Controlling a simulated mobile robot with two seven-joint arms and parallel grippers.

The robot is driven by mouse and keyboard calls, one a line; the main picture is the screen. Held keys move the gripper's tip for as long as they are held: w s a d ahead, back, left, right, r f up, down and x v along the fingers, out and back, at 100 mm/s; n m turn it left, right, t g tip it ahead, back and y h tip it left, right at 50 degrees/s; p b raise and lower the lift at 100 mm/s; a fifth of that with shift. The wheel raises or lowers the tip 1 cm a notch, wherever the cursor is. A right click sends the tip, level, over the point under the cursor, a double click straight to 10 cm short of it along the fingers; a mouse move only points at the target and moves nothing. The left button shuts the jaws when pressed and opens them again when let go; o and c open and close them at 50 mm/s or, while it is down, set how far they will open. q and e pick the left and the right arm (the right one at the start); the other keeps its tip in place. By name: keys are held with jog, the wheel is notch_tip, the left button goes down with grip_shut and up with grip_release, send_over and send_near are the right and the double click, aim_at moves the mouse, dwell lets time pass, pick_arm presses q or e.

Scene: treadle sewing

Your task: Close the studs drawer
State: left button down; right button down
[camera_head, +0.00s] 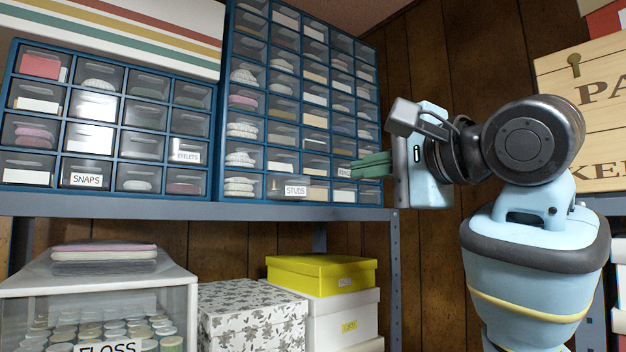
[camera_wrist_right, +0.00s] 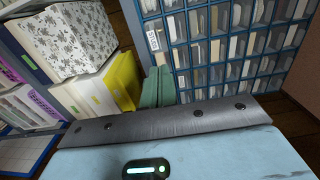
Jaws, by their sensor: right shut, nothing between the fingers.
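The studs drawer (camera_head: 297,190) is a small clear-fronted drawer with a white STUDS label, in the bottom row of the taller blue cabinet (camera_head: 213,150). I cannot tell for sure how far it stands out from its neighbours. My right gripper (camera_head: 354,168) has green fingers, shut together with nothing between them. They point left in front of the cabinet's lower right part, to the right of the studs drawer and apart from it. In the right wrist view the fingers (camera_wrist_right: 158,88) show beside the cabinet's drawers, and a white-labelled drawer front (camera_wrist_right: 153,40) shows above them. My left gripper is not in view.
A shorter blue cabinet with SNAPS (camera_head: 86,180) and EYELETS drawers stands to the left on the same grey metal shelf (camera_head: 150,207). Below are a yellow box (camera_head: 320,274), a floral box (camera_head: 250,318) and a FLOSS case (camera_head: 100,285). A wooden crate (camera_head: 590,120) stands at right.

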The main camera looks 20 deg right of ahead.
send_near(298, 184)
jog(key=x, duration=0.5)
jog(key=shift+a+r, duration=0.15)
jog(key=shift+a, duration=0.05)
jog(key=shift+w, duration=0.15)
jog(key=shift+w+a, duration=0.15)
jog(key=shift+w, duration=0.05)
jog(key=x, duration=0.4)
jog(key=shift+w+a, duration=0.1)
jog(key=shift+w, duration=0.2)
jog(key=shift+s+d, duration=0.3)
jog(key=shift+s, duration=0.25)
jog(key=shift+w, duration=0.2)
